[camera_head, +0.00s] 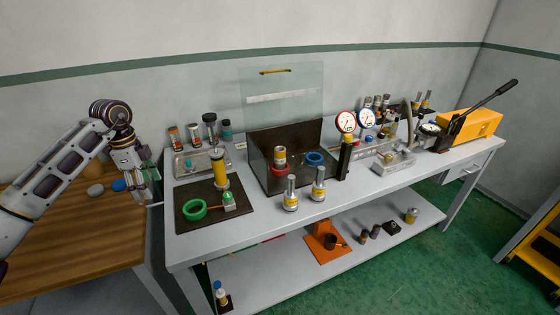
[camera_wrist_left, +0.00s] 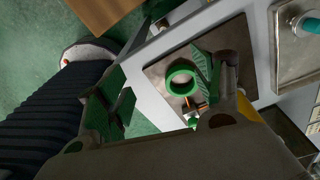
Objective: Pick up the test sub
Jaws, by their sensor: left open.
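I cannot tell for certain which piece is the test sub. A yellow-banded cylinder (camera_head: 220,172) stands upright on a dark mat (camera_head: 238,211) at the bench's left. Another yellow-banded piece (camera_head: 280,157) stands in a red ring inside the clear-screened box (camera_head: 302,188). My left gripper (camera_head: 148,192) is open and empty, left of the bench near the wooden table. In the left wrist view its green-padded fingers (camera_wrist_left: 160,92) are spread, the right one over the mat area. My right gripper is out of view.
A green ring (camera_head: 194,210) and a small green-topped block (camera_head: 228,201) lie on the mat. A tray (camera_head: 202,166) with bottles behind it, gauges (camera_head: 345,122) and a yellow lever machine (camera_head: 470,124) occupy the bench. The wooden table (camera_head: 75,240) is at left.

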